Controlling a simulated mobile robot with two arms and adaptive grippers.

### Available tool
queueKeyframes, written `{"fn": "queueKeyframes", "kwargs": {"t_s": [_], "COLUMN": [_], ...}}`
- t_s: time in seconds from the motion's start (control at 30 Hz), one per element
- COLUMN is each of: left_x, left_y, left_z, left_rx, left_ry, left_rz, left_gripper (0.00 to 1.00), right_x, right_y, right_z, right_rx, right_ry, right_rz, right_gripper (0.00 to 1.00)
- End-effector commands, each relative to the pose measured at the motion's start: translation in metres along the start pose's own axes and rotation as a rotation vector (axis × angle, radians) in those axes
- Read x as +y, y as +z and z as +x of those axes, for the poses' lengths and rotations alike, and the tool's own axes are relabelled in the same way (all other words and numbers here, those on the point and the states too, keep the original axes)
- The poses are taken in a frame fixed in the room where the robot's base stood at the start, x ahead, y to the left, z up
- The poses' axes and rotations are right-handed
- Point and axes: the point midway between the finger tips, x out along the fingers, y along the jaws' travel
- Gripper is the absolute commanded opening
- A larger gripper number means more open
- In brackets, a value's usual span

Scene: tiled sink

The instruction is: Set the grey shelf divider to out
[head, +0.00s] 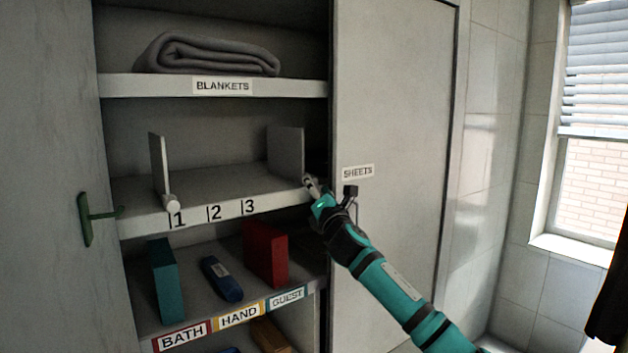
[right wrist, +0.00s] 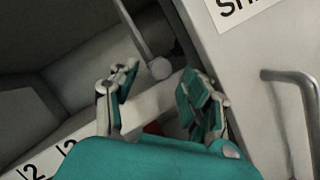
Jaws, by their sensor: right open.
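On the middle shelf (head: 215,185) stand two upright panels. The grey panel (head: 287,150) is at the right end, near the cabinet's right side. A paler panel (head: 157,163) with a round white knob (head: 170,203) stands at the left, near the mark 1. My right gripper (head: 311,184) is at the shelf's front edge by the grey panel. In the right wrist view, my open fingers (right wrist: 160,86) have a round knob (right wrist: 160,68) on the panel's front edge between and just beyond their tips. Contact cannot be told. My left gripper is not in view.
The shelf front carries marks 1, 2 and 3 (head: 212,212), with clear space between the panels. A folded blanket (head: 210,54) lies above. A closed door (head: 395,130) labelled SHEETS is at right.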

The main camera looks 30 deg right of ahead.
Motion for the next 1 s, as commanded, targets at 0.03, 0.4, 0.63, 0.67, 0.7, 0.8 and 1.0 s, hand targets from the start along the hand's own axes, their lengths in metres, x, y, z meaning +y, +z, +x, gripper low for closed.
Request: {"fn": "queueKeyframes", "kwargs": {"t_s": [0.03,0.4,0.63,0.67,0.7,0.8,1.0], "left_x": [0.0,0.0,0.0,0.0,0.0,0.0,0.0], "left_y": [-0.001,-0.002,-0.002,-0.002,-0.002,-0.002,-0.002], "left_z": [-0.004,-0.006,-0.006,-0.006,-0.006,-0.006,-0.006], "left_rx": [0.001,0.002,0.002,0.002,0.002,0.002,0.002], "left_ry": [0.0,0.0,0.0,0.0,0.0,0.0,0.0], "left_rz": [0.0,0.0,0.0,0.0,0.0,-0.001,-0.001], "left_gripper": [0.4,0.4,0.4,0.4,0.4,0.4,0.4], "right_x": [0.001,0.0,0.0,0.0,0.0,0.0,-0.001], "right_y": [0.0,-0.001,-0.001,-0.001,-0.001,-0.001,-0.001], "right_z": [0.006,0.017,0.016,0.016,0.016,0.016,0.016], "right_rx": [0.001,0.002,0.001,0.001,0.001,0.001,0.001], "right_ry": [-0.001,0.0,0.0,0.0,0.0,-0.001,-0.001], "right_rz": [0.002,0.0,0.0,0.0,0.0,0.0,0.0], "right_gripper": [0.47,0.47,0.33,0.29,0.24,0.11,0.0]}}
